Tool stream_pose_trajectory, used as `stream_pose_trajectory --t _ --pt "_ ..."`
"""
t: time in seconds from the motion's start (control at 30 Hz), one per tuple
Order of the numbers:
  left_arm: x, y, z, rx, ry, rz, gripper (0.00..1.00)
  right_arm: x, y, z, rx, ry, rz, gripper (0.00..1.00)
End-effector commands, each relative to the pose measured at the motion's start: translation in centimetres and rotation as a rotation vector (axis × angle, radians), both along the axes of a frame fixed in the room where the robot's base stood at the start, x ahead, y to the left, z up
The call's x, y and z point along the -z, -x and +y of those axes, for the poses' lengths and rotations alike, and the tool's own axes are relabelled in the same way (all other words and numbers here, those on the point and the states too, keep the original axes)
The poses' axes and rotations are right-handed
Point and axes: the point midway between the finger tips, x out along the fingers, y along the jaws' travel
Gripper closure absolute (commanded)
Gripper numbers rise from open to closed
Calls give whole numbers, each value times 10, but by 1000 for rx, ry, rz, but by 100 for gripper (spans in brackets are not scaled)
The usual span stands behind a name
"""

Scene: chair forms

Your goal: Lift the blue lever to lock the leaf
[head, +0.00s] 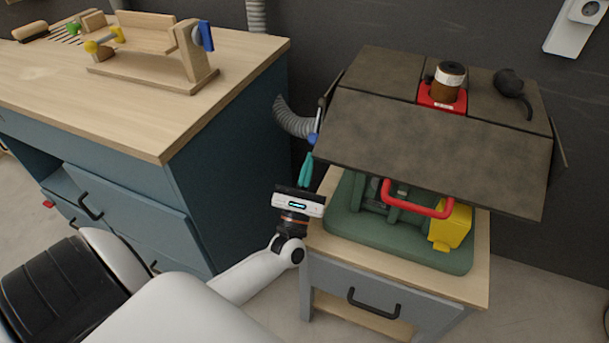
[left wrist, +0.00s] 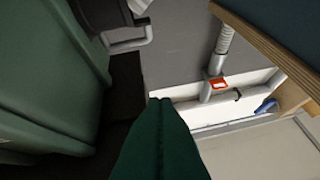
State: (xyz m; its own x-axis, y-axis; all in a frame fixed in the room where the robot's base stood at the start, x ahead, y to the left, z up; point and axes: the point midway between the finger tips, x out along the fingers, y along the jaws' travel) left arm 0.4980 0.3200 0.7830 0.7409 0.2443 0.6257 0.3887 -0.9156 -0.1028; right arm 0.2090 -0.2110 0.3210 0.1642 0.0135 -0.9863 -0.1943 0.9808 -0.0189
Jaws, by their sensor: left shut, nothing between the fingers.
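The machine's dark top has a wide front leaf (head: 430,150) that spreads out over its green base (head: 345,225). A small blue piece (head: 313,138), seemingly the blue lever's end, shows at the leaf's left edge, beside a dark bar. My left gripper (head: 307,158) is just below this blue piece, its teal fingers shut and pointing up. I cannot tell whether they touch it. In the left wrist view the shut green fingers (left wrist: 160,102) are empty, with the green base at the left. The lever is not clearly seen there. My right gripper is out of view.
A wooden bench (head: 150,100) with blue-grey drawers stands at left. A grey hose (head: 293,118) runs between bench and machine. A red handle (head: 415,205) and yellow box (head: 450,225) sit under the leaf. A jar (head: 447,85) and a dark mouse-like thing (head: 512,88) are on top.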

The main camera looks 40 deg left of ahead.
Motion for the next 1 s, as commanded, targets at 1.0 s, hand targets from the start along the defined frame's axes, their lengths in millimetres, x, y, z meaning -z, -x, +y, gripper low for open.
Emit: stream_pose_trajectory --t 1.0 --pt "-26 -27 9 1 -1 0 100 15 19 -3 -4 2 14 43"
